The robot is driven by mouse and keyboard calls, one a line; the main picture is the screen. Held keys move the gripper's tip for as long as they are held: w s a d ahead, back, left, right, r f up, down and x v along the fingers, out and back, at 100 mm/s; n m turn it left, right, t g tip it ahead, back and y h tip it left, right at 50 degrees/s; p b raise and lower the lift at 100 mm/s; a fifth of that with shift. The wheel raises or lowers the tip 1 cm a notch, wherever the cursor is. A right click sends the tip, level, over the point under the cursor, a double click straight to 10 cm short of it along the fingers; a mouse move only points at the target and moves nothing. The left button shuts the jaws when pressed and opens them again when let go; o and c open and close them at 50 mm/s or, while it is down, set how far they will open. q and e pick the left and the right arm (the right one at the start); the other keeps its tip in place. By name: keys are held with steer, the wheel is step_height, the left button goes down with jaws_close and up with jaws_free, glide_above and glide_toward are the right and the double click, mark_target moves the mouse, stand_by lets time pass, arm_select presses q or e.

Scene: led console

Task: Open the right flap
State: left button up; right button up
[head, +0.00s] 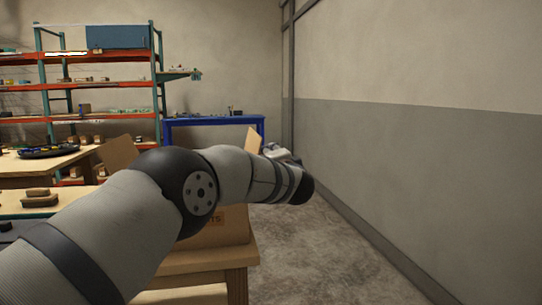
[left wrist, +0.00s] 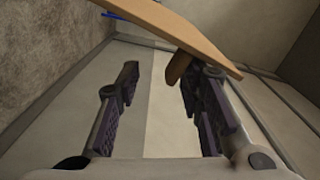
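A cardboard box (head: 232,228) stands on a wooden table, partly hidden behind my left arm. One tan flap (head: 118,153) sticks up at its left. The right flap (head: 253,140) stands up just behind my left wrist. My left gripper (head: 282,152) is at the right side of this flap, mostly hidden by its own wrist. In the left wrist view, my left gripper (left wrist: 160,75) has its fingers wide apart with nothing between them. A tan flap (left wrist: 185,28) slants across the top there, close to the right fingertip; I cannot tell if they touch. My right gripper is not in view.
A blue table (head: 215,122) and an orange-and-green shelf (head: 95,52) stand at the back. A wall (head: 430,160) runs along the right, with clear floor (head: 300,245) before it.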

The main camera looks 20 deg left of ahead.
arm_select(q)
steer(key=shift+a+f, duration=0.15)
steer(key=shift+s, duration=0.15)
steer(key=v, duration=1.2)
steer(key=shift+r, duration=0.2)
